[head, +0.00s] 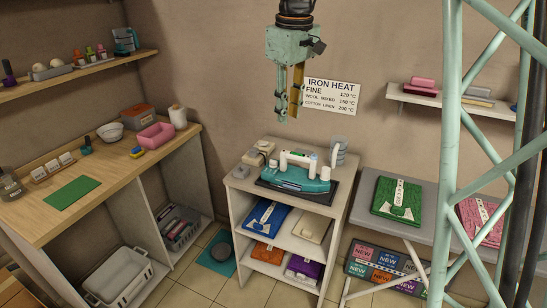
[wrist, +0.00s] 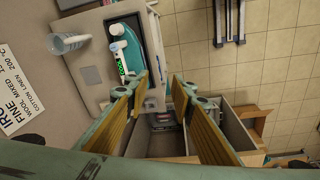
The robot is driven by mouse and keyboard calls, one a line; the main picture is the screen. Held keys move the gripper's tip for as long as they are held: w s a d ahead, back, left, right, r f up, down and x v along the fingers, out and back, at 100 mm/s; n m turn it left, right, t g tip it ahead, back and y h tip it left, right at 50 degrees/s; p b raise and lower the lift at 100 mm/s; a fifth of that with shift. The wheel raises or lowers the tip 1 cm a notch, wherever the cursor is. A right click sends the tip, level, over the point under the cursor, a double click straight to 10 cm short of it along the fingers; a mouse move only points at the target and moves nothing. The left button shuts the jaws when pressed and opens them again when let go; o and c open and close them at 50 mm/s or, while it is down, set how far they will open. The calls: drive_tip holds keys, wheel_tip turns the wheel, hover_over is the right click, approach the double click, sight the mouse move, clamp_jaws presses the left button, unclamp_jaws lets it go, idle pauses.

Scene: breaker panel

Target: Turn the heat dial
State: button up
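A teal and white iron (head: 296,178) sits on a dark mat on top of a small shelf unit in the head view. The iron also shows at the upper left of the wrist view (wrist: 126,48), with a small lit green display on it. Small white knob-like parts stand on or beside the iron; I cannot tell which one is the heat dial. My gripper (head: 288,112) hangs above and behind the iron, pointing down, well clear of it. In the wrist view my gripper (wrist: 160,82) has its two fingers apart with nothing between them.
A wall sign headed IRON HEAT (head: 332,97) lists fabric temperatures. A beige object (head: 262,148) and a clear cup (head: 338,151) stand near the iron. Folded clothes fill the shelves below. Air around my gripper is free.

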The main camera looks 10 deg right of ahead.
drive_tip(key=w+f+n+p, duration=0.2)
drive_tip(key=w+f, duration=0.4)
drive_tip(key=w, duration=0.5)
drive_tip(key=n+g+p, duration=0.1)
drive_tip(key=n+p, duration=0.1)
hover_over(274, 163)
wheel_tip(274, 163, down, 9)
drive_tip(key=shift+w+f, duration=0.25)
drive_tip(key=shift+w, duration=0.25)
drive_tip(key=shift+f+b, duration=0.5)
drive_tip(key=shift+f, duration=6.4)
clamp_jaws()
